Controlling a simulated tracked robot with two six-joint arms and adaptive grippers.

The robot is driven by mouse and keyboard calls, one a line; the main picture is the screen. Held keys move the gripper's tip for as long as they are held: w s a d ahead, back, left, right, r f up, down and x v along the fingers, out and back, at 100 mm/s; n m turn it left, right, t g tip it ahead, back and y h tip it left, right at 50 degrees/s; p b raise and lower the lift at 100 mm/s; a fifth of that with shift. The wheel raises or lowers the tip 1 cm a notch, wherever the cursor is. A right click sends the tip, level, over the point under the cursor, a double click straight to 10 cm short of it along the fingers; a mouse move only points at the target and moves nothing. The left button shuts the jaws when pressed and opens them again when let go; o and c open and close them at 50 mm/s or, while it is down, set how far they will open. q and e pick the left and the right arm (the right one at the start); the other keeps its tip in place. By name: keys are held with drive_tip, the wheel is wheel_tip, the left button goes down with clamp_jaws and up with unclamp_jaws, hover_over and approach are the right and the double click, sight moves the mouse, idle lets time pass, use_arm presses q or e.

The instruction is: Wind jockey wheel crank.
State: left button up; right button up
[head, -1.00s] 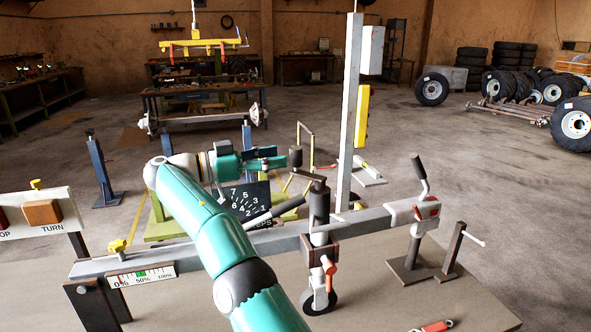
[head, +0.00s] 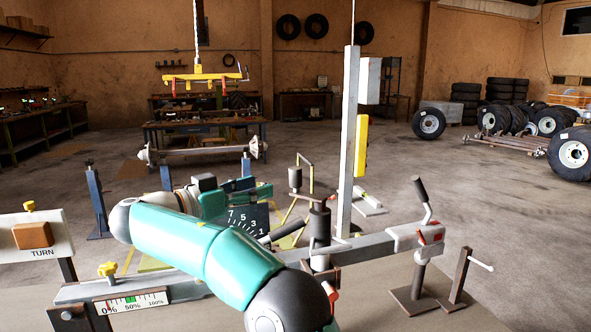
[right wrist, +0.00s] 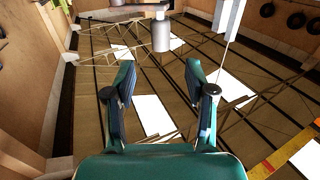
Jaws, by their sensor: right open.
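The jockey wheel's dark upright post (head: 319,238) stands at the trailer drawbar (head: 375,247) in the head view. The crank's upright cylindrical grip (head: 295,178) is above and slightly left of the post's top. My right gripper (head: 264,189) is open and empty, left of the grip and pointing towards it. In the right wrist view the grey grip (right wrist: 161,36) lies beyond the open fingertips (right wrist: 158,76), roughly centred between them and apart from them. My right arm hides the lower post and the wheel. My left gripper is not in view.
A numbered dial board (head: 246,221) stands behind my gripper. A tall grey post (head: 349,150) rises right of the crank. The coupling with its lever (head: 428,225) is at the drawbar's right end. A percent gauge (head: 131,302) and a TURN panel (head: 33,236) are at left.

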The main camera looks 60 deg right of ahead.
sight(290, 178)
drive_tip(key=p+x, duration=0.2)
drive_tip(key=x, duration=0.9)
drive_tip(key=shift+d+f, duration=0.1)
clamp_jaws()
